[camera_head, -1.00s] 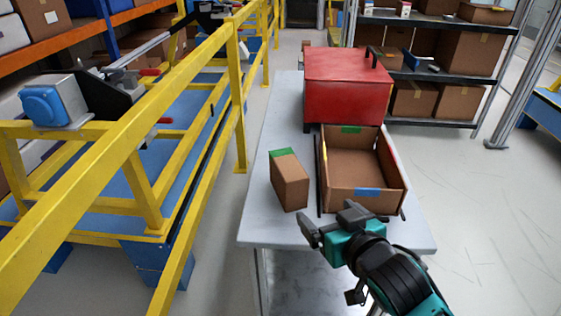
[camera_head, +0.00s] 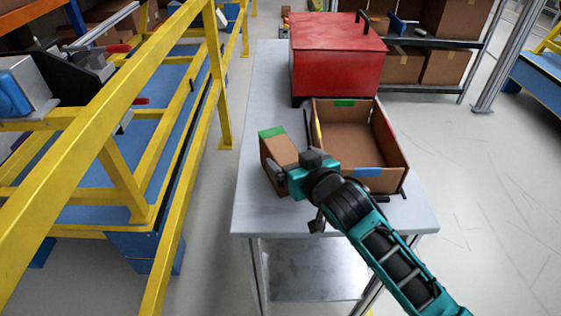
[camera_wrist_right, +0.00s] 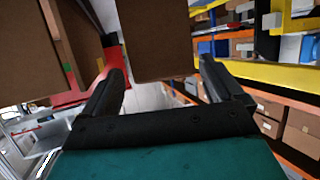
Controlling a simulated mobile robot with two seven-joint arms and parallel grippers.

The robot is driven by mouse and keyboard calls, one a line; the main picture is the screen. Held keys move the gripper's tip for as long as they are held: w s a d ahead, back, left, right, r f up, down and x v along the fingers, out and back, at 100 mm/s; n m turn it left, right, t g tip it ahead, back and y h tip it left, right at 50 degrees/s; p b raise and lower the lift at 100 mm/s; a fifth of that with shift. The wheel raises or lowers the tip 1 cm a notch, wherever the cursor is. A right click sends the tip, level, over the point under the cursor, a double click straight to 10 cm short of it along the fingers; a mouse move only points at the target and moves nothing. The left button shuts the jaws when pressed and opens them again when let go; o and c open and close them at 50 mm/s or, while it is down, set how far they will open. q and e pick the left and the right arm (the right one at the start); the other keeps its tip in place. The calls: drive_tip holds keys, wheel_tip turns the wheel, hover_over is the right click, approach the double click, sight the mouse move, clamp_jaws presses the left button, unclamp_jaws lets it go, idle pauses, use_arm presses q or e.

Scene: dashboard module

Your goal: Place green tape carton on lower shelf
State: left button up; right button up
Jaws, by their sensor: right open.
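The green tape carton (camera_head: 276,150), a brown box with green tape on top, stands upright on the grey tabletop (camera_head: 262,95), left of the open box. My right gripper (camera_head: 291,170) is at its near side with the jaws apart, partly covering it. In the right wrist view, the carton (camera_wrist_right: 155,40) shows ahead, between the fingertips of the open gripper (camera_wrist_right: 163,72); I cannot tell whether they touch it. The table's lower shelf (camera_head: 310,275) is a bare metal sheet under the tabletop. My left gripper is out of view.
An open brown box (camera_head: 352,135) with green, blue, red and yellow marks lies right of the carton. A red case (camera_head: 335,60) stands behind it. A yellow railing (camera_head: 110,150) runs along the left. The floor (camera_head: 480,220) on the right is clear.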

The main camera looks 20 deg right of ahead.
sight(283, 155)
drive_tip(key=shift+a+f+b+x, duration=0.15)
drive_tip(key=shift+b+x, duration=0.05)
drive_tip(key=shift+x, duration=1.1)
drive_tip(key=shift+a+f+b+x, duration=0.15)
drive_tip(key=shift+b+x, duration=0.05)
drive_tip(key=shift+x, duration=1.1)
drive_tip(key=shift+s, duration=0.2)
drive_tip(key=shift+c, duration=0.4)
drive_tip(key=c, duration=1.2)
drive_tip(key=shift+c, duration=1.2)
drive_tip(key=shift+r, duration=0.1)
